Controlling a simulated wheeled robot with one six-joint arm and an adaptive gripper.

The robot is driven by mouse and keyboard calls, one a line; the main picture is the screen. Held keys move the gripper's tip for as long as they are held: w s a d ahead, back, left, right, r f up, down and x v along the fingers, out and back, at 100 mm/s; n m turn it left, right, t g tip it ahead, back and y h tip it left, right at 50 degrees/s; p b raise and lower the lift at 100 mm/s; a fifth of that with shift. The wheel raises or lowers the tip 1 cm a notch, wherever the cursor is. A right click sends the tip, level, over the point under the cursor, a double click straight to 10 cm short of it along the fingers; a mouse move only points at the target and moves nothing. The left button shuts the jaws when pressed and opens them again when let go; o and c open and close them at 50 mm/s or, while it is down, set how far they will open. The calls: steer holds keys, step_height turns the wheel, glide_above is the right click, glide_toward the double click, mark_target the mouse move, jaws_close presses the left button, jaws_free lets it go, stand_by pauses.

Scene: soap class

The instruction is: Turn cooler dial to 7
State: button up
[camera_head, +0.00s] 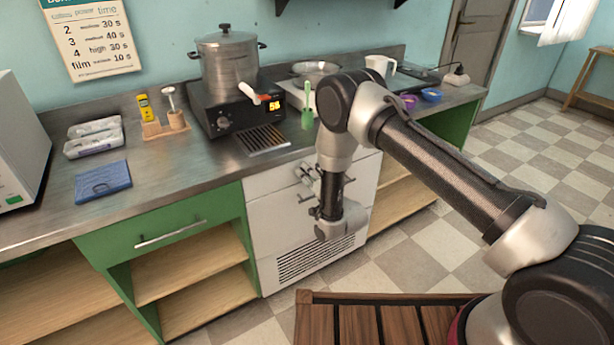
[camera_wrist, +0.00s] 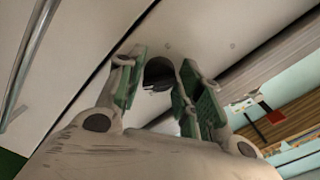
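The cooler (camera_head: 262,222) is a white cabinet under the counter, with a slatted vent low on its front. Its dial (camera_wrist: 159,72) is a dark round knob on a pale panel in the wrist view. My gripper (camera_head: 307,183) is at the upper front of the cooler and hides the dial in the head view. In the wrist view, my gripper (camera_wrist: 162,62) has its green-padded fingers apart, one on each side of the dial. I cannot tell whether they touch it. The dial's numbers and pointer cannot be made out.
A steel pot (camera_head: 228,66) stands on a black hotplate (camera_head: 215,112) with a lit display, on the counter above. A green drawer unit (camera_head: 160,232) is left of the cooler. A slatted wooden surface (camera_head: 350,325) is in front. The tiled floor to the right is clear.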

steer(key=shift+o, duration=1)
steer(key=v, duration=1.2)
